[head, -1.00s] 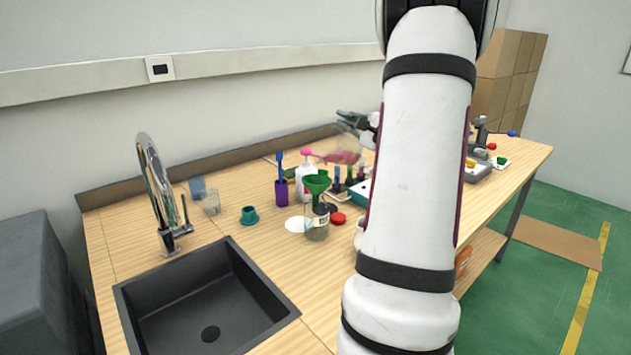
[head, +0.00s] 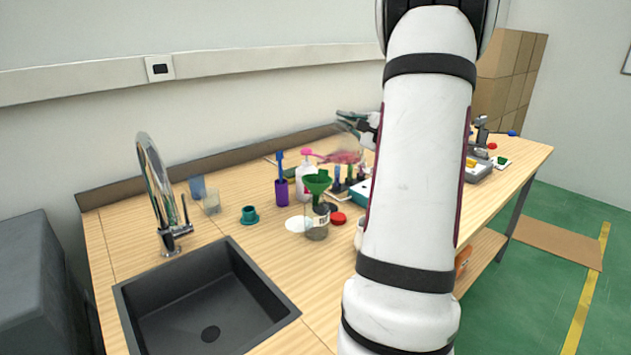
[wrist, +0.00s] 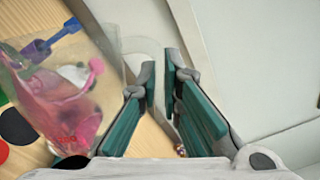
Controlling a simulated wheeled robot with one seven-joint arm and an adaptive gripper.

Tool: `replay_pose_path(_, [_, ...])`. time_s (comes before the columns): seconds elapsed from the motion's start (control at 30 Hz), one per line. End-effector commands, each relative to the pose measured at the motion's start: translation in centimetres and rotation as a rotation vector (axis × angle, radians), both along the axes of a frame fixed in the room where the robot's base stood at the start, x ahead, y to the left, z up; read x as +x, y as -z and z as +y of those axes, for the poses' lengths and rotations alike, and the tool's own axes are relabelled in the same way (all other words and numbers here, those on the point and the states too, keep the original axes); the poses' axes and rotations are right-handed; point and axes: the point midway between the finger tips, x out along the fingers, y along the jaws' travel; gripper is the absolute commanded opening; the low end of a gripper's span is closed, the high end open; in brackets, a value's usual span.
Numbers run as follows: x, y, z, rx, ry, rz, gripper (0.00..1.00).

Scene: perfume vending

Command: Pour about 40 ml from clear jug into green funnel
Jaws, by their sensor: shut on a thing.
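The clear jug (wrist: 105,45) with pink liquid (wrist: 70,118) is at the left of the wrist view. My gripper (wrist: 160,78) is shut on the jug's clear handle. In the head view my gripper (head: 352,122) is above the back of the bench, and the pink liquid (head: 346,157) shows just below it, right of and behind the funnel. The jug looks tilted; its outline is faint. The green funnel (head: 317,182) sits upright on a clear glass jar (head: 317,228) with a label.
A pink-topped pump bottle (head: 305,178) and a purple holder (head: 281,193) with a blue tool stand behind and left of the funnel. A red lid (head: 338,218) and a teal cup (head: 249,215) are nearby. The black sink (head: 205,290) is at front left.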

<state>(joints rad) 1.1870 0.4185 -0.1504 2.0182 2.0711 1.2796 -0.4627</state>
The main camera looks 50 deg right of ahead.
Motion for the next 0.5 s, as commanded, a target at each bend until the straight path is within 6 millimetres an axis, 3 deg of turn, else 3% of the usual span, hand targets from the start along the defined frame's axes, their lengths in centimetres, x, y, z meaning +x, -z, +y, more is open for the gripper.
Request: replay_pose_path(0.5, [0.35, -0.05, 0.83, -0.045, -0.001, 0.013, 0.0])
